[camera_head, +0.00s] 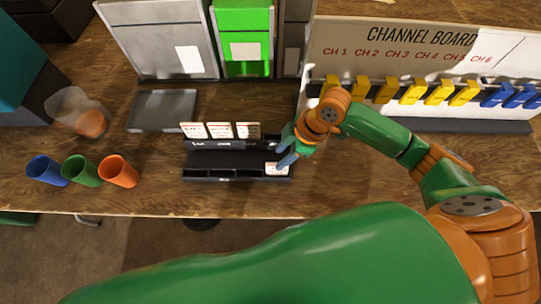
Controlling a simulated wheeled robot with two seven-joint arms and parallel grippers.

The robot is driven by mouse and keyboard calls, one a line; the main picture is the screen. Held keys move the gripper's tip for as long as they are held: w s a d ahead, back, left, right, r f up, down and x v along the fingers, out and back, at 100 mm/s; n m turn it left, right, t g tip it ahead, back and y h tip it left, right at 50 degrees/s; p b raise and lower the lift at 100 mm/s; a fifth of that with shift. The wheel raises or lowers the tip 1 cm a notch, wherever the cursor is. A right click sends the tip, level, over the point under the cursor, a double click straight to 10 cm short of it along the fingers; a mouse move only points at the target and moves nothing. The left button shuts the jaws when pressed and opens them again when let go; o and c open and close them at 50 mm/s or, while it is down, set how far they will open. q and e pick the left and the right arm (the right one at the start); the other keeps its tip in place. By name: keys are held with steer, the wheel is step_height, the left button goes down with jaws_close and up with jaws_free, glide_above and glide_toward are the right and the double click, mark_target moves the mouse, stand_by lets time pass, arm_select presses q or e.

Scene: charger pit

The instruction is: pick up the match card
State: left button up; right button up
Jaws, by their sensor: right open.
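A black card rack (222,162) stands on the wooden table near the middle. Three white cards stand in its back row: a left card (193,130), a middle card (219,130) and a right card (247,130). Another white card (277,169) sits at the right end of the front row. I cannot read the cards, so which is the match card I cannot tell. My right gripper (284,149) is open, at the rack's right end, with its fingers close to the front-row card. Whether they touch it is unclear. My left gripper is not in view.
A channel board (395,62) with yellow and blue clips stands at the back right. Grey and green bins (243,20) stand behind the rack. A grey tray (162,110) and blue, green and orange cups (82,170) are at left. Bare table lies between cups and rack.

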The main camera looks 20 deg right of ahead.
mark_target(273, 168)
steer(key=x, duration=0.6)
steer(key=shift+s+a+f+p, duration=0.15)
steer(key=shift+s+a+p, duration=0.1)
steer(key=shift+s+p, duration=0.15)
steer(key=shift+w+f, duration=0.1)
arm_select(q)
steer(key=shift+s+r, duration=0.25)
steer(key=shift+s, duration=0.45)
arm_select(e)
jaws_close()
